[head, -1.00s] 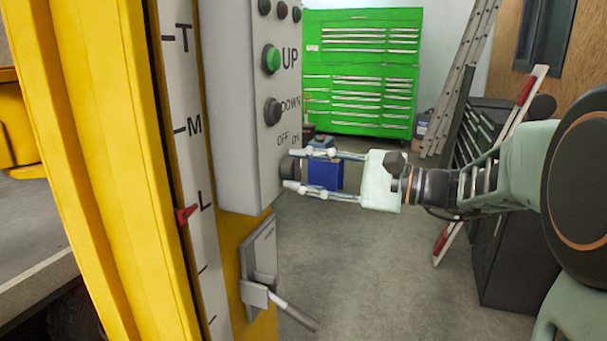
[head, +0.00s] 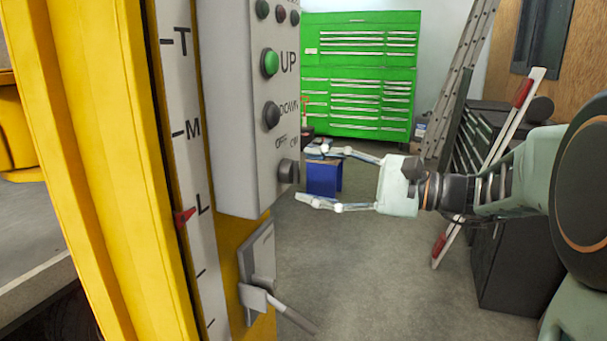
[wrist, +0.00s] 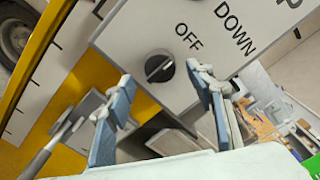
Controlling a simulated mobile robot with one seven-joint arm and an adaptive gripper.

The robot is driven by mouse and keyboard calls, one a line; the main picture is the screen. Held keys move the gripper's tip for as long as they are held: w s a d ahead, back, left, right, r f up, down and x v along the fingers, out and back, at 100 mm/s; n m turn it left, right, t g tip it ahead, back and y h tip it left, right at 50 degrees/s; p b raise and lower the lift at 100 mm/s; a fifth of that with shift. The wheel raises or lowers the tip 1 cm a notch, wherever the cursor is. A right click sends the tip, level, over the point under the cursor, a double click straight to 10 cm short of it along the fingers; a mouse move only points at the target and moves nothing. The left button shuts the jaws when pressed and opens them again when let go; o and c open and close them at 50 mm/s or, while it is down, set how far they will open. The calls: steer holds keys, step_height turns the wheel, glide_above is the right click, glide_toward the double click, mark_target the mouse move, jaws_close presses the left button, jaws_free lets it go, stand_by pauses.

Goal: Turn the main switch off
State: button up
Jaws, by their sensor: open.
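The main switch is a dark round knob (head: 289,172) low on the grey control box (head: 237,130), under the OFF and ON labels. In the wrist view the knob (wrist: 159,67) has a pale slanted mark across its face, and the OFF label is beside it. I cannot tell for sure which label the mark points to. My gripper (head: 309,172) is open and empty, level with the knob and just to its right, with a small gap. In the wrist view my gripper's fingers (wrist: 161,80) stand apart on either side of the knob.
A green UP button (head: 270,63) and a dark DOWN button (head: 271,115) are above the knob. A lever (head: 282,308) sticks out below the box on the yellow post (head: 95,150). A blue box (head: 324,178) stands behind my gripper.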

steer(key=v, duration=0.9)
